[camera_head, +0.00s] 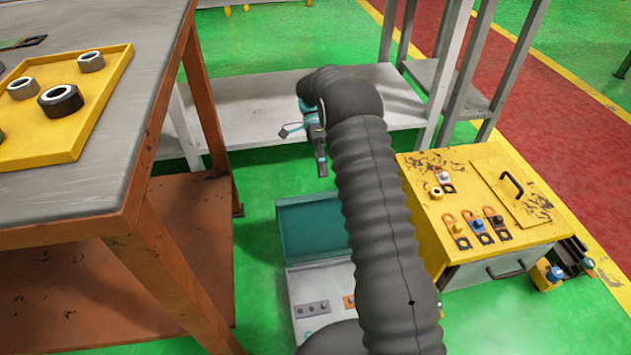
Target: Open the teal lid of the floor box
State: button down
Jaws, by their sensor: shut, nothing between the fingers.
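The floor box (304,285) is pale grey and stands on the green floor below my arm. Its teal lid (308,230) stands raised at the far edge of the box, so the box looks open. A grey plate with holes and an orange piece show in it. My arm hides the box's right side and near part. My gripper (321,168) points down above and behind the lid's top edge, apart from it in the picture. It is shut and empty.
A yellow cabinet (535,240) with small parts on top stands to the right. A workbench (100,200) with a yellow tray (105,100) of nuts is at the left. A grey shelf (260,110) lies behind my gripper. Green floor is free left of the box.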

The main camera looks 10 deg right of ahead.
jog(key=w+a+f+n+t+p, duration=0.25)
jog(key=w+n+t, duration=0.65)
jog(key=n, duration=0.9)
jog(key=s+f+t+p, duration=0.1)
jog(key=s+f, duration=0.3)
jog(key=f, duration=0.5)
jog(key=shift+s+d+f, duration=0.2)
jog(key=shift+s+d, duration=0.05)
jog(key=shift+d, duration=0.05)
jog(key=shift+s, duration=0.1)
